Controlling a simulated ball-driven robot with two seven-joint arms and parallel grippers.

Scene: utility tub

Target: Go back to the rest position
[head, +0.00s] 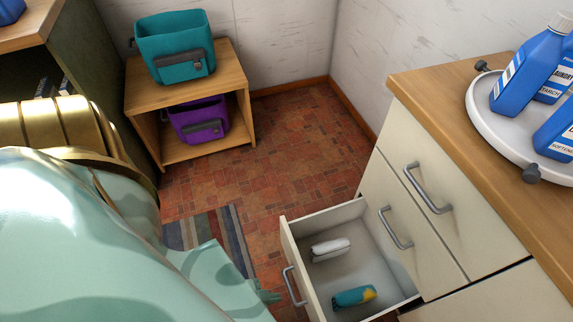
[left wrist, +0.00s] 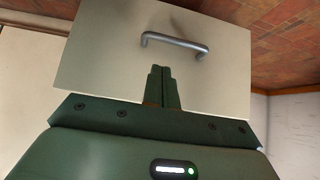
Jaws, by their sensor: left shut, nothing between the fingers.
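My left gripper (head: 270,297) shows in the head view at the lower middle, just left of an open drawer (head: 354,206). In the left wrist view the gripper's two dark green fingers (left wrist: 162,86) are together with nothing between them. The drawer's cream front (left wrist: 105,60) fills much of that view behind the fingers. Its grey handle (left wrist: 175,43) lies beyond the fingertips, and the fingers appear apart from it. My right gripper is in neither view.
The drawer holds a white item (head: 330,248) and a teal-and-yellow item (head: 353,297). The cabinet top (head: 440,85) bears a round tray (head: 483,115) with blue bottles (head: 525,75). A wooden shelf (head: 245,90) holds a teal bin (head: 172,45) and purple bin (head: 200,120).

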